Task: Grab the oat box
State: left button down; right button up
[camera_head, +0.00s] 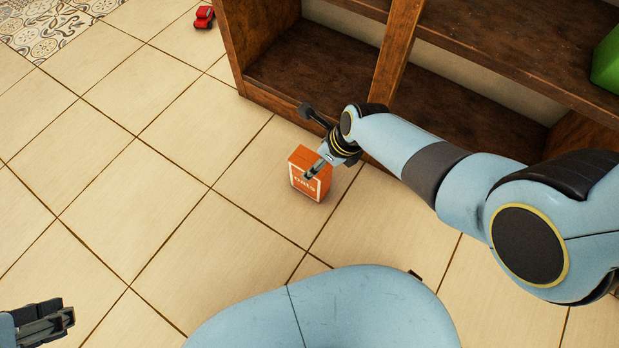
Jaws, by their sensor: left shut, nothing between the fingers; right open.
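The oat box (306,186) is a small orange carton with white lettering. It stands upright on the tiled floor in front of the wooden shelf. My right gripper (306,143) is open at the box, with one finger in front of its upper right part and the other behind and above it. I cannot tell whether either finger touches the box. My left gripper (68,318) is shut and empty at the bottom left corner, well away from the box.
The open wooden shelf (395,50) stands behind the box, close to my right arm. A red toy car (204,17) lies on the floor at the top. A green object (607,62) sits on the shelf at the right edge. The floor to the left is clear.

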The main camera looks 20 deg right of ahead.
aim_at(312, 162)
jog(key=shift+w+f, duration=0.1)
jog(key=shift+f, duration=0.15)
jog(key=shift+a, duration=0.1)
jog(key=b+x, duration=0.3)
jog(key=shift+w+r, duration=0.15)
jog(key=shift+w, duration=0.05)
jog(key=shift+b+x, duration=0.7)
jog(key=shift+x, duration=0.15)
jog(key=shift+w+a, duration=0.1)
jog(key=shift+w, duration=0.05)
pick_arm(q)
notch_tip(312, 162, down, 7)
jog(key=w+t, duration=0.2)
jog(key=t, duration=0.4)
jog(key=shift+w+d+f, duration=0.15)
jog(key=shift+d, duration=0.05)
pick_arm(e)
jog(key=shift+w, duration=0.1)
jog(key=shift+f, duration=0.3)
jog(key=shift+c, duration=0.4)
